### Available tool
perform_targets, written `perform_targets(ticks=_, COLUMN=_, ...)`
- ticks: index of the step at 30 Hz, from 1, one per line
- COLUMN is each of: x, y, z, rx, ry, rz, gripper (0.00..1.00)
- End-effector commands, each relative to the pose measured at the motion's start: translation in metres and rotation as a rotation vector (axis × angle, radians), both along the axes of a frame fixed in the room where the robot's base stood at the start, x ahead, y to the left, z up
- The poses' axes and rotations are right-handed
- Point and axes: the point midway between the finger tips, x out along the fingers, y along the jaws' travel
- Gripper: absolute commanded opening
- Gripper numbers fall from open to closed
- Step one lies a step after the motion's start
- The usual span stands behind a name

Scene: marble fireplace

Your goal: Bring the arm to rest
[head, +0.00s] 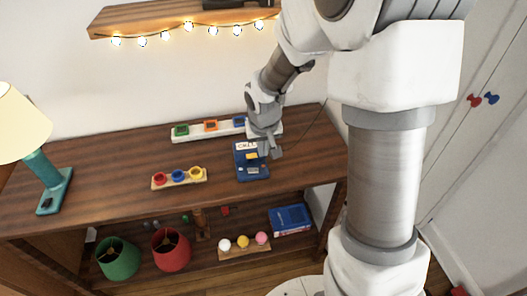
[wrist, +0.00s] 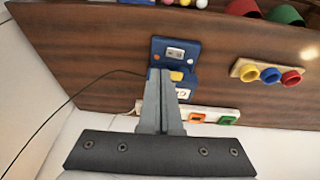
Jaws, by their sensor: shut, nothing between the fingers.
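My gripper (head: 271,151) is shut and empty, above a small blue device (head: 252,174) with a yellow part and a white label on the brown wooden table (head: 110,187). In the wrist view the closed fingers (wrist: 159,78) point at the blue device (wrist: 176,52), which lies just beyond and partly behind them. I cannot tell whether the fingertips touch it. My arm reaches down from the upper right of the head view.
A white strip (head: 225,131) with green, orange and blue squares lies at the table's back. A board (head: 180,178) with red, blue and yellow cups is left of the device. A lamp (head: 45,180) stands far left. The lower shelf holds red (head: 171,250) and green (head: 118,258) buckets.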

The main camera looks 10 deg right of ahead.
Motion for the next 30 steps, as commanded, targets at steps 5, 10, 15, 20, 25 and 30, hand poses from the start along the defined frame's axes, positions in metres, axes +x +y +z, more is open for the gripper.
perform_targets(ticks=5, x=0.001, y=0.0, z=0.005, rx=0.0, ry=0.0, rz=0.0, gripper=0.0)
perform_targets(ticks=10, x=0.001, y=0.0, z=0.005, rx=0.0, ry=0.0, rz=-0.001, gripper=0.0)
perform_targets(ticks=15, x=0.001, y=0.0, z=0.005, rx=0.0, ry=0.0, rz=-0.001, gripper=0.0)
perform_targets(ticks=20, x=-0.001, y=-0.001, z=0.01, rx=-0.002, ry=-0.003, rz=-0.001, gripper=0.0)
perform_targets(ticks=25, x=-0.014, y=-0.007, z=0.048, rx=-0.015, ry=-0.028, rz=-0.005, gripper=0.0)
perform_targets(ticks=30, x=-0.046, y=-0.014, z=0.105, rx=-0.029, ry=-0.065, rz=-0.012, gripper=0.0)
